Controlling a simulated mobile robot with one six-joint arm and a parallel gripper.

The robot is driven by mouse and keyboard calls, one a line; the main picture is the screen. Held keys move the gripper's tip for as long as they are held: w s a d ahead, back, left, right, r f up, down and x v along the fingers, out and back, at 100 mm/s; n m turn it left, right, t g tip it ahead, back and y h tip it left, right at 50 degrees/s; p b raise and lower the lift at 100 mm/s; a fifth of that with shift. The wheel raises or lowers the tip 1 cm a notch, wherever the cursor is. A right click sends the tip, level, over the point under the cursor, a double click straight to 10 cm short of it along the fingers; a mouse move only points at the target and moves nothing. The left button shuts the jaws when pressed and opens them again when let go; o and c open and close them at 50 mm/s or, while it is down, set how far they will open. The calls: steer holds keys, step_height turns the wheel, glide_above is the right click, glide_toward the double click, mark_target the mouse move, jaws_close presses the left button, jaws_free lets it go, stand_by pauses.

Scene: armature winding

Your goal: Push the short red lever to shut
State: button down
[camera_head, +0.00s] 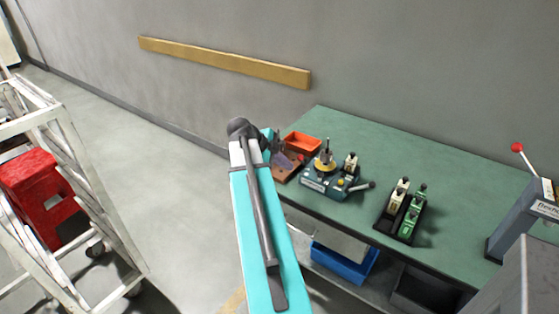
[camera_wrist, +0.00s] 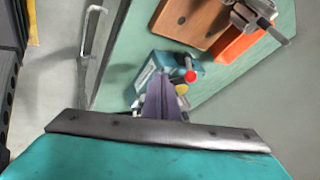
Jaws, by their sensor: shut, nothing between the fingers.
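The short red lever (camera_wrist: 190,76) shows its red round knob in the wrist view, on top of the teal winding fixture (camera_wrist: 158,62). The fixture stands near the bench's front edge in the head view (camera_head: 314,184), with a yellow part and a black-handled lever at its right. The red lever is too small in the head view for me to tell its position. My gripper (camera_wrist: 161,84) is shut and empty. Its dark purple fingers overlap the fixture in the wrist view, just left of the red knob; I cannot tell whether they touch anything.
A brown board (camera_head: 286,172) and an orange bin (camera_head: 302,143) lie left of the fixture. A black tray (camera_head: 405,229) with green and white parts is to its right. A press with a long red-knobbed lever (camera_head: 517,147) stands far right. A white cart (camera_head: 112,225) stands left.

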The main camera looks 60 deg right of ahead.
mark_target(303, 162)
steer(key=shift+w+d+f+p, duration=0.15)
steer(key=shift+d+p, duration=0.15)
steer(key=shift+d, duration=0.55)
steer(key=shift+s+d+f+p, duration=0.1)
steer(key=shift+d+p, duration=0.25)
steer(key=shift+d, duration=0.5)
steer(key=shift+w+d+f+p, duration=0.15)
steer(key=shift+d+p, duration=0.15)
steer(key=shift+d, duration=0.55)
steer(key=shift+s, duration=0.1)
steer(key=shift+d+r, duration=0.15)
steer(key=shift+d, duration=0.05)
